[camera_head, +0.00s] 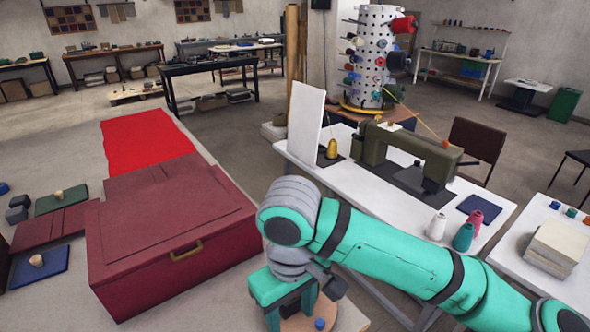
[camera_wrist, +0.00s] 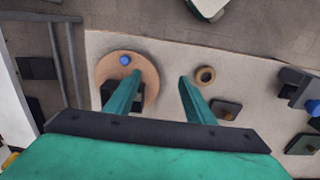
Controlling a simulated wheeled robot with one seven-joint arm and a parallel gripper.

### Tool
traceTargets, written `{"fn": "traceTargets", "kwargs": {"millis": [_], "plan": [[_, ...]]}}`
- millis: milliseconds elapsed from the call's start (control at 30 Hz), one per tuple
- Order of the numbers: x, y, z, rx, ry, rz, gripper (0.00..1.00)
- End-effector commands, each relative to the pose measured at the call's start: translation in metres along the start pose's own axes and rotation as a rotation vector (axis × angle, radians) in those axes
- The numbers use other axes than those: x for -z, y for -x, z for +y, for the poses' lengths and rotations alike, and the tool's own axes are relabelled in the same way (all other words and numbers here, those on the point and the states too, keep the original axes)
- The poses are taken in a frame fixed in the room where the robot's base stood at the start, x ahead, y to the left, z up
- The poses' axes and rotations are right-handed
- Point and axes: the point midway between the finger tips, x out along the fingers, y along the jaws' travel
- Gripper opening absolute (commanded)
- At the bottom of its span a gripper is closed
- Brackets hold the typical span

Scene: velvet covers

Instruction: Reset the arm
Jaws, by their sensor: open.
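My teal arm reaches in from the lower right of the head view. Its gripper (camera_head: 290,312) hangs low in front of the dark red box, over a pale surface. In the wrist view my gripper (camera_wrist: 158,82) has its two teal fingers spread wide, with nothing held between them. A round wooden disc (camera_wrist: 148,68) with a blue knob (camera_wrist: 125,60) lies below, partly behind the left finger. How high the fingers are above the surface is hard to tell.
The dark red box (camera_head: 170,228) with a brass handle stands left of the arm, near a red cloth (camera_head: 147,140). The white table (camera_head: 330,168) with a sewing machine (camera_head: 408,152) and thread cones stands behind the arm. A stack of cloth squares (camera_head: 557,247) sits at right.

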Motion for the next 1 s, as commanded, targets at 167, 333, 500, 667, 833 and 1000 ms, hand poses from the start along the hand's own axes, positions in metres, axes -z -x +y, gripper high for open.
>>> {"fn": "traceTargets", "kwargs": {"millis": [167,333,500,667,833,1000], "plan": [[-0.003,-0.008,0.009,0.001,-0.026,0.007,0.49],[-0.007,-0.026,0.022,0.005,-0.063,0.025,0.49],[-0.015,-0.048,0.039,0.005,-0.111,0.048,0.49],[-0.027,-0.074,0.06,0.005,-0.164,0.079,0.49],[-0.055,-0.118,0.093,-0.002,-0.244,0.129,0.49],[-0.096,-0.169,0.122,-0.018,-0.318,0.194,0.49]]}}
